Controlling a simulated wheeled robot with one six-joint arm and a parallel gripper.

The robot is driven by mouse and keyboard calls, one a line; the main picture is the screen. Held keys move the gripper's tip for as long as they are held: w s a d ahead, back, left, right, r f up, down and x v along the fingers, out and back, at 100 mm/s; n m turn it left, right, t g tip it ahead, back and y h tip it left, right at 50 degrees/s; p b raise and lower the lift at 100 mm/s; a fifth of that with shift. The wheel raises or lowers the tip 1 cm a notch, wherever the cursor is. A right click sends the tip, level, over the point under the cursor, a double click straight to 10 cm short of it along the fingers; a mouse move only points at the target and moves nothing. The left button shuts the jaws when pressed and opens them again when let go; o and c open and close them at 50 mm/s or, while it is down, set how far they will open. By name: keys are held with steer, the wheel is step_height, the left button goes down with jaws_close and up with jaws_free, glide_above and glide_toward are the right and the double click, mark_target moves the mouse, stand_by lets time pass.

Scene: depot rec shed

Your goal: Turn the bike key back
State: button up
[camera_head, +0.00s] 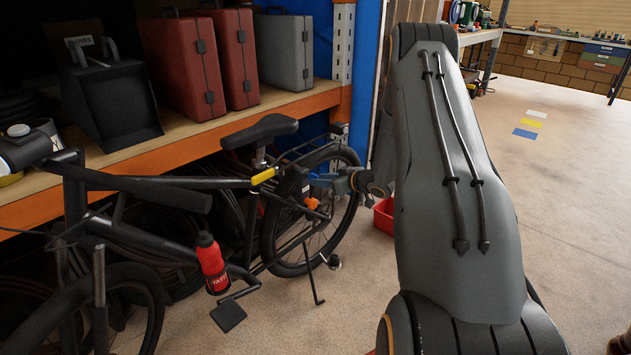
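A black bicycle (136,184) stands in front of the shelf, its saddle (258,131) and rear wheel (340,205) to the right. A small orange piece (311,203) shows at the rear wheel, below a dark part (293,184) that looks like a frame lock. It may be the key or its tag; its turn angle is too small to tell. My gripper (318,181) reaches in from the right at the rear wheel, just above the orange piece. Its fingertips are small and partly lost against the bike, so I cannot tell whether they touch or hold anything.
My arm covers the centre right. A wooden shelf with an orange edge (170,152) holds red cases (183,65), a grey case (285,48) and a black bin (110,100). A red crate (384,215) sits behind my arm. Open floor (565,190) lies to the right.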

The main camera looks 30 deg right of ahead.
steer(key=v, duration=0.4)
stand_by(0.4)
